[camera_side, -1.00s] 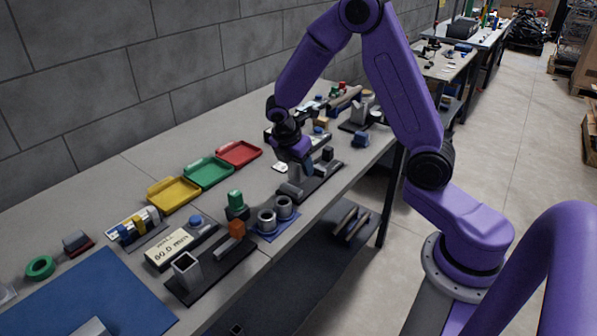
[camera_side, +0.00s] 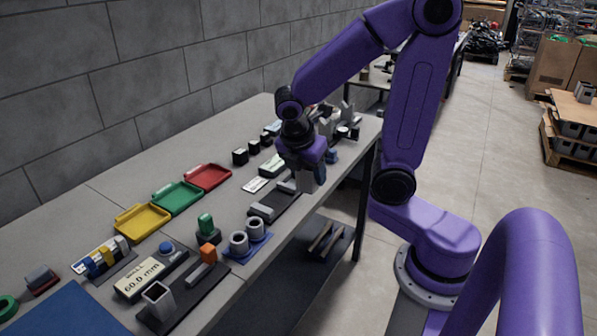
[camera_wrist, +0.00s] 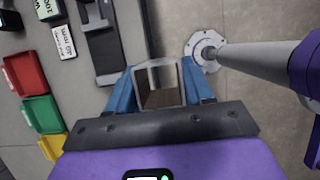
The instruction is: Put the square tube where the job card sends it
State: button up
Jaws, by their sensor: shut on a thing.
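My gripper (camera_wrist: 160,95) is shut on a grey square tube (camera_wrist: 158,66), whose open end faces the wrist camera between the blue fingers. In the side view my gripper (camera_side: 305,165) is at the front table edge, by the far end of a long dark fixture (camera_side: 272,205), and the tube is partly hidden. A small white card (camera_side: 255,185) lies behind the fixture; it also shows in the wrist view (camera_wrist: 63,40), its print too small to read. Red (camera_side: 207,177), green (camera_side: 176,197) and yellow (camera_side: 141,221) trays look empty.
Another upright square tube (camera_side: 158,300) stands on a dark base at the front, beside a "WALL 60.0 mm" display (camera_side: 143,276). Two grey rings (camera_side: 247,236) sit on a blue plate, near a green part (camera_side: 206,226). Small blocks and parts crowd the far end.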

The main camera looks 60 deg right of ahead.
jog(key=w+a+r+m+g, duration=0.1)
jog(key=w+a+m, duration=0.1)
jog(key=w, duration=0.5)
jog(key=w+a+r+m, duration=0.1)
jog(key=w+a+m, duration=0.1)
jog(key=w, duration=0.5)
jog(key=w+f+m+g+y, duration=0.1)
jog(key=w+f+m, duration=0.4)
jog(key=w, duration=0.8)
jog(key=shift+f+g, duration=0.6)
jog(key=shift+f, duration=0.1)
jog(key=shift+w+f, duration=0.1)
jog(key=shift+f, duration=0.05)
jog(key=shift+f, duration=2.45)
jog(key=shift+f, duration=2.2)
jog(key=o, duration=1.4)
